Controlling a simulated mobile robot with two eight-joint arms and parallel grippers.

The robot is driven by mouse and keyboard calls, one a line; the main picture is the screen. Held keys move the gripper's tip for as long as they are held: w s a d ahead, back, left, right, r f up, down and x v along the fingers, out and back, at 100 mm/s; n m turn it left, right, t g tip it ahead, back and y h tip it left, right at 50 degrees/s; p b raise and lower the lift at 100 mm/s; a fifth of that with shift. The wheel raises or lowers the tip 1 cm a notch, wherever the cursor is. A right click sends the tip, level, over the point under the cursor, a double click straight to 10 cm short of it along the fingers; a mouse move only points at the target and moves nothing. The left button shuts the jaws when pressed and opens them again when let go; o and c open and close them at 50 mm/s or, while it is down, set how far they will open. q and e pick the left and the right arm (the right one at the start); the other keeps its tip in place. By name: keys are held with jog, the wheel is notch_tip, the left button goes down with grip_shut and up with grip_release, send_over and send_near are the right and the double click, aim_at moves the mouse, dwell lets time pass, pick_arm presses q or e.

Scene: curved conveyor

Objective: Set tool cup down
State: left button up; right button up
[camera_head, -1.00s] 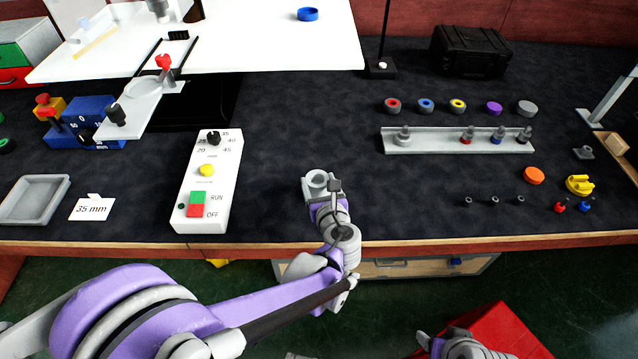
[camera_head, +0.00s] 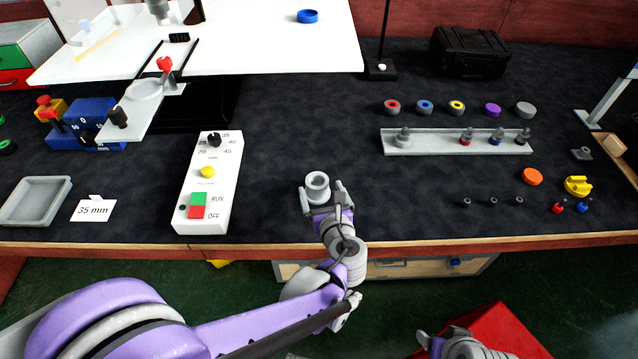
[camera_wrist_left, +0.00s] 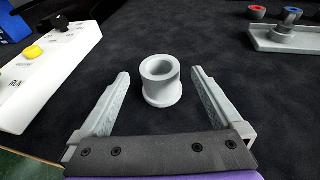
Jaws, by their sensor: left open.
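The tool cup (camera_head: 317,186), a small grey hollow cylinder with a wider foot, stands upright on the dark bench top near its front edge. In the left wrist view the cup (camera_wrist_left: 160,80) stands just beyond and between the finger ends, with dark surface showing on both sides of it. My left gripper (camera_head: 322,190) is open and empty, its fingers apart and not touching the cup. It also shows in the left wrist view (camera_wrist_left: 160,92). My right gripper (camera_head: 428,340) shows only in part at the bottom edge; its jaws are unclear.
A white control box (camera_head: 208,183) with buttons stands left of the cup. A grey rail (camera_head: 440,148) holding several tool pieces lies to the right. A grey tray (camera_head: 36,200) and a "35 mm" card (camera_head: 93,208) are at far left. Bench around the cup is clear.

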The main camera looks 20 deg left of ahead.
pick_arm(q)
jog(key=p+v, duration=0.1)
jog(key=v, duration=0.7)
jog(key=shift+s+d+r, duration=0.1)
jog(key=shift+s, duration=0.15)
jog(key=a+n, duration=0.1)
jog(key=s+a+f+n+g, duration=0.1)
jog(key=a+n, duration=0.1)
jog(key=s+a+f+n+g, duration=0.1)
jog(key=shift+a+n, duration=0.3)
jog(key=shift+n, duration=0.1)
jog(key=s+a+f+n+g+h, duration=0.2)
jog(key=s+n, duration=0.6)
jog(key=n, duration=0.5)
jog(key=s+a+f+n+g+h, duration=0.2)
jog(key=s+n+g+h, duration=0.2)
jog(key=s+n, duration=0.4)
jog(key=n, duration=0.4)
jog(key=shift+f+n+h, duration=0.3)
jog(key=shift+n, duration=0.1)
jog(key=shift+a, duration=0.1)
